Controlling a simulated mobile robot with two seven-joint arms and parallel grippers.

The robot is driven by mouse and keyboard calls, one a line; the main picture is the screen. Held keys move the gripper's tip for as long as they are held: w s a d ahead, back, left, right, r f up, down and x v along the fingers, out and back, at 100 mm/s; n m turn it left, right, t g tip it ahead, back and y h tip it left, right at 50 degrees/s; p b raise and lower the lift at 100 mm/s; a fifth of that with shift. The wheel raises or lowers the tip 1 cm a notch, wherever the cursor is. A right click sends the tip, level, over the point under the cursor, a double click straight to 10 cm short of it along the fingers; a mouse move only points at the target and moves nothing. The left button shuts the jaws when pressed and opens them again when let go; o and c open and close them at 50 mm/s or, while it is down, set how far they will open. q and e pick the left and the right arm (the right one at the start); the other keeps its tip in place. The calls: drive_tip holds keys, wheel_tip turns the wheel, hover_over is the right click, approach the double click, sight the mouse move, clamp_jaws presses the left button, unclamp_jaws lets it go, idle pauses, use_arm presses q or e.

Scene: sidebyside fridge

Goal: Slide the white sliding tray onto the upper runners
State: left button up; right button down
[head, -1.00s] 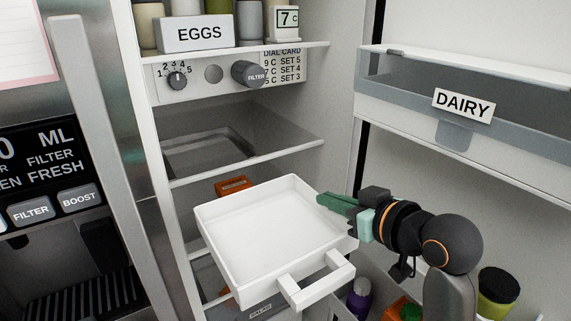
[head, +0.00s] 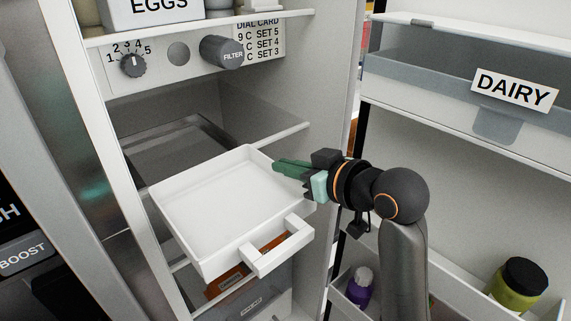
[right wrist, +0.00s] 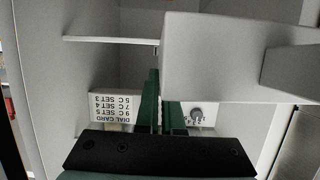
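The white sliding tray (head: 215,205) is in the air in front of the open fridge compartment, with its handle (head: 272,250) toward me. In the head view it overlaps the front edge of a clear shelf (head: 285,134). My right gripper (head: 290,169) has its green fingers at the tray's right wall near the back corner and appears shut on it. In the right wrist view the tray (right wrist: 225,55) fills the upper right, and one finger is partly hidden behind it. I cannot make out the upper runners clearly. My left gripper is not in view.
Above are a dial panel with a filter knob (head: 222,52) and an EGGS box (head: 150,12). An orange item (head: 228,283) and a clear drawer (head: 262,303) lie below the tray. The open door with its DAIRY bin (head: 470,90) and jars (head: 515,285) stands close to my right arm.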

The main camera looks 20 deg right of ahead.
sight(267, 157)
drive_tip(key=shift+w+a, duration=0.3)
drive_tip(key=shift+w, duration=0.6)
drive_tip(key=shift+w+a, duration=0.35)
drive_tip(key=shift+w, duration=0.55)
drive_tip(key=shift+w+a, duration=0.3)
drive_tip(key=shift+w, duration=0.6)
drive_tip(key=w+a, duration=0.3)
drive_tip(key=w, duration=0.5)
idle(4.5)
